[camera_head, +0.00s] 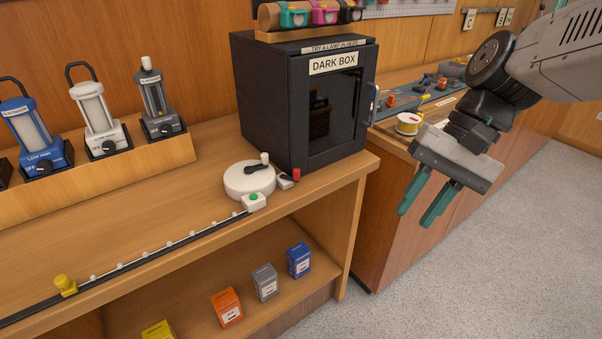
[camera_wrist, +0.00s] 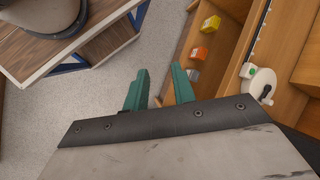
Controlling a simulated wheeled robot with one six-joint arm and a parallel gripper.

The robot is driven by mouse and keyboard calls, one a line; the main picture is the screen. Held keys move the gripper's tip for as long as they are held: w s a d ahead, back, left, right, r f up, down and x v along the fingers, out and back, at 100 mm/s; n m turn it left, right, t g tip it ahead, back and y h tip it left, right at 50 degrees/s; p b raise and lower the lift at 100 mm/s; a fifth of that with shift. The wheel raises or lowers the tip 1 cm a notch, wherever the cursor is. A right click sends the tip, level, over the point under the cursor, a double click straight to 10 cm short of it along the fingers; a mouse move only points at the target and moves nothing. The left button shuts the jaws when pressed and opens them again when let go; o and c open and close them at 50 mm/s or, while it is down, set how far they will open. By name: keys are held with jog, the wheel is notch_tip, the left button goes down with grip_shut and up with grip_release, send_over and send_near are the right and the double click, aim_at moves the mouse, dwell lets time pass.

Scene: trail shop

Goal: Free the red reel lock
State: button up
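In the wrist view the reel (camera_wrist: 261,88) shows at the right; I cannot make out the red lock there. My gripper (camera_head: 414,217) is open and empty, with two green fingers apart. It hangs over the aisle, well right of the reel and lock. In the wrist view my gripper (camera_wrist: 160,88) points over the floor.
The black dark box (camera_head: 270,105) stands right behind the reel and lock. A dark strip (camera_head: 140,260) with a yellow clip (camera_head: 65,284) runs left from the reel. Lanterns (camera_head: 95,115) stand at the left. Small boxes (camera_head: 227,306) sit on the lower shelf. The aisle floor (camera_head: 480,270) is clear.

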jog(key=w+a+f+m+t+y, duration=0.1)
jog(key=w+a+f+m+y, duration=0.3)
jog(key=w, duration=0.5)
jog(key=w+a+f+m+y, duration=0.1)
jog(key=w+f+m+y, duration=0.45)
jog(key=w, duration=0.45)
jog(key=w+a+f+m+t+y, duration=0.1)
jog(key=w+a+f+m+y, duration=0.3)
jog(key=w, duration=0.5)
jog(key=shift+m+h, duration=0.25)
jog(key=shift+m, duration=0.1)
jog(key=a, duration=0.4)
jog(key=a+f, duration=0.1)
jog(key=a, duration=0.1)
jog(key=shift+s+a, duration=0.1)
jog(key=shift+a, duration=0.1)
grip_shut()
